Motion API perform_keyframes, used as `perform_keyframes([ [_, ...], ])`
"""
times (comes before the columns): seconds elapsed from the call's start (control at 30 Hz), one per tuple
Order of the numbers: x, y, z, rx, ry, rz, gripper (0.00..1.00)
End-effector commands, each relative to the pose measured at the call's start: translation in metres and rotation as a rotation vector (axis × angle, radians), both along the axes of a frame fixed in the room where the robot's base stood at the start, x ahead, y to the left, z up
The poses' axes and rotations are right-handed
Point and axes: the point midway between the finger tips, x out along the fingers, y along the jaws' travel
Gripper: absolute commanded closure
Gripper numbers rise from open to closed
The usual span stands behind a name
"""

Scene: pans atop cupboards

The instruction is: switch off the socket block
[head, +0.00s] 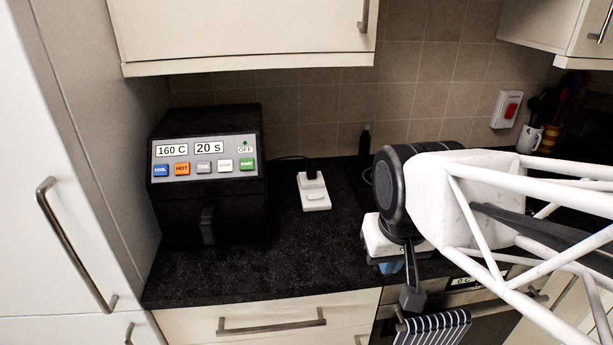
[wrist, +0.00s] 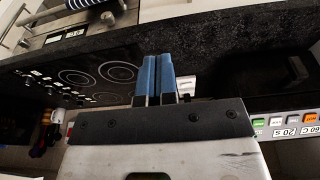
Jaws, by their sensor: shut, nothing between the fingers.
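The white socket block (head: 314,192) lies on the dark counter, right of the black appliance. A black plug (head: 312,169) stands in its back part, and a raised white rocker shows on its front part. Its on or off state cannot be told. In the wrist view a small part of what looks like the socket block (wrist: 186,84) shows just right of my fingers, mostly hidden. My gripper (head: 390,267) is to the right of the block and apart from it, over the counter near the hob. In the wrist view its blue fingers (wrist: 157,76) are together and empty.
The black appliance (head: 207,205) with coloured buttons reads 160 C, 20 S and OFF. A black bottle (head: 365,140) stands behind. A red wall switch (head: 507,109) is at the right. The hob (wrist: 90,78) is dark. Cupboards (head: 240,30) hang above. Counter before the block is clear.

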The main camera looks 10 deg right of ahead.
Motion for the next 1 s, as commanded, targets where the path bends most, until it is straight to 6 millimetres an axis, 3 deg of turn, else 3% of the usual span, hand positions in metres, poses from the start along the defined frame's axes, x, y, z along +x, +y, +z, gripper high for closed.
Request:
perform_keyframes([
  [0.53,0.099,0.004,0.028,-0.020,0.052,0.003,1.00],
  [1.0,0.194,0.010,0.036,-0.041,0.098,0.004,1.00],
])
